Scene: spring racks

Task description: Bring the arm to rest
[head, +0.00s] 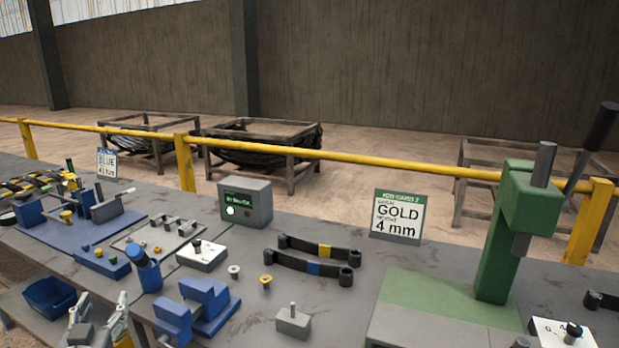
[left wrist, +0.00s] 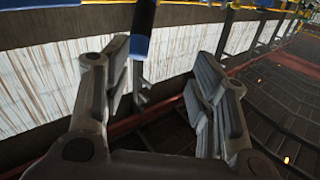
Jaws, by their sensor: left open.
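My left gripper (head: 98,312) shows at the lower left edge of the head view, in front of the bench. In the left wrist view its two grey fingers (left wrist: 165,75) are spread apart with nothing held between them. A dark, blue-ended bar (left wrist: 142,35) shows near the left finger; I cannot tell which bench item it is. My right gripper is in neither view.
The bench (head: 345,320) carries two dark leaf springs (head: 320,252), a blue clamp block (head: 205,300), a grey display box (head: 245,203), a GOLD 4 mm sign (head: 398,216) and a green press (head: 510,235). A blue bin (head: 48,297) is left of my gripper. A yellow rail (head: 330,155) runs behind.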

